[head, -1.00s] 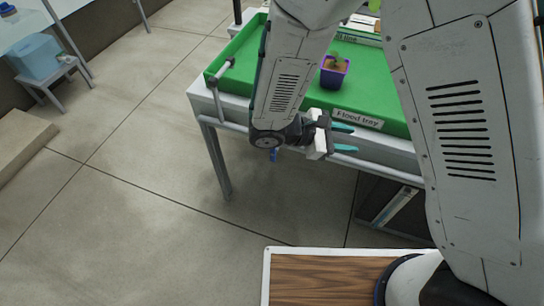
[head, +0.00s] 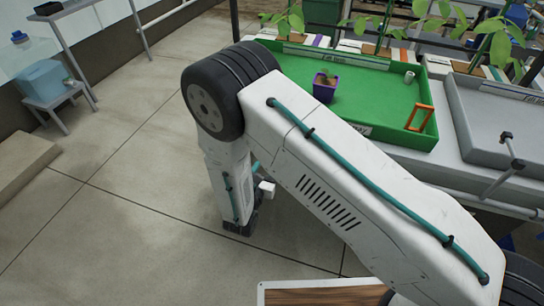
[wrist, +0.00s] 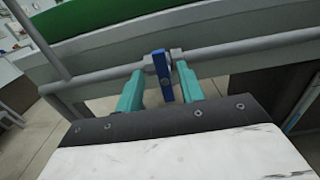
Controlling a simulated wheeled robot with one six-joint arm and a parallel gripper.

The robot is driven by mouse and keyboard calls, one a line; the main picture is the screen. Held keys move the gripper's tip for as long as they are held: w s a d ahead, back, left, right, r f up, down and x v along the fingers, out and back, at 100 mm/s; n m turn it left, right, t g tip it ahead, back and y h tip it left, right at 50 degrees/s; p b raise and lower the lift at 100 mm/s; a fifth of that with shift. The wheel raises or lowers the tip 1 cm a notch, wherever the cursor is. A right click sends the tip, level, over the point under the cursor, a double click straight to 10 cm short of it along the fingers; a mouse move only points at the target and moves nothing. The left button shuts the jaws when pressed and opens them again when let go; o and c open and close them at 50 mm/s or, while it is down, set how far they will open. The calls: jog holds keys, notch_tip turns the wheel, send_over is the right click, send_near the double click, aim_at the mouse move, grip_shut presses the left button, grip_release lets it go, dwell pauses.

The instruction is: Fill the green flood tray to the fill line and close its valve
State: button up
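The green flood tray (head: 375,95) lies on a grey bench; its green side also shows at the top of the wrist view (wrist: 85,15). I cannot make out water or a fill line in it. A blue valve handle (wrist: 162,76) hangs from a grey pipe fitting below the tray in the wrist view. My gripper (wrist: 160,92) is open, its teal fingers on either side of the blue handle with a gap on both sides.
A purple pot (head: 325,87), a white cylinder (head: 409,76) and an orange frame (head: 420,117) are in the green tray. A grey tray (head: 495,120) stands to its right. A blue container (head: 45,82) sits on a stool at left.

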jog(key=x, duration=0.5)
jog(key=shift+s+d, duration=0.1)
jog(key=shift+c, duration=0.4)
